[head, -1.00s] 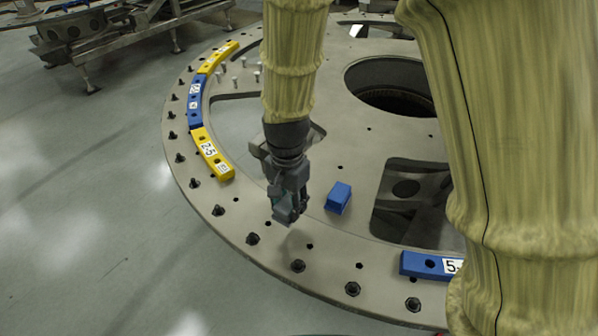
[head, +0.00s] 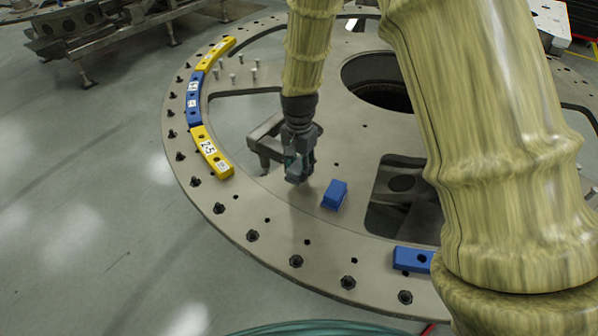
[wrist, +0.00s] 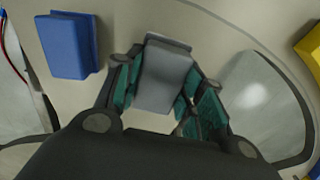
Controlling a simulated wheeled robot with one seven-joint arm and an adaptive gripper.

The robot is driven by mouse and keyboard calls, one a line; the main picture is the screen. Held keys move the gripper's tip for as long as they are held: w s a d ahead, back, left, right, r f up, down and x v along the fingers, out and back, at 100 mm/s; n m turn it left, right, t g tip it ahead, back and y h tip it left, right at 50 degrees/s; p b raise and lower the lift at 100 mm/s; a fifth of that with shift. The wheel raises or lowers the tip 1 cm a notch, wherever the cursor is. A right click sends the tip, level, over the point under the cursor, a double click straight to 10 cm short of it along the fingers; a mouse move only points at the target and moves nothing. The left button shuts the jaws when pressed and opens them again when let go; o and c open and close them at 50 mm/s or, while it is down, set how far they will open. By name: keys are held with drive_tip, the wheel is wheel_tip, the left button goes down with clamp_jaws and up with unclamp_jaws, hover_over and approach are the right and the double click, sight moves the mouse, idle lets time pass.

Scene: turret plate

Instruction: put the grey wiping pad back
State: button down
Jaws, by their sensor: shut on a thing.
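The grey wiping pad (wrist: 163,78) is a small grey block between the two teal-lined fingers of my gripper (wrist: 158,100) in the wrist view. My gripper is shut on it. In the head view my gripper (head: 297,178) hangs over the turret plate (head: 265,210), left of a blue block (head: 335,194); the pad is hard to make out there. The blue block also shows in the wrist view (wrist: 68,46), left of the pad and apart from it. I cannot tell the pad's exact height above the plate.
Yellow and blue numbered segments (head: 210,150) line the plate's left rim, and another blue segment (head: 411,259) lies at the front right. Several dark bolts (head: 252,235) stand along the rim. The plate has large cut-outs (head: 405,195) and a round hole (head: 378,80).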

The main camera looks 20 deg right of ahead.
sight(299, 165)
drive_tip(key=shift+f+p, duration=0.45)
drive_tip(key=shift+f, duration=1)
drive_tip(key=shift+f, duration=0.15)
drive_tip(key=c, duration=0.9)
unclamp_jaws()
drive_tip(key=shift+r+b, duration=1.4)
drive_tip(key=shift+r, duration=4.75)
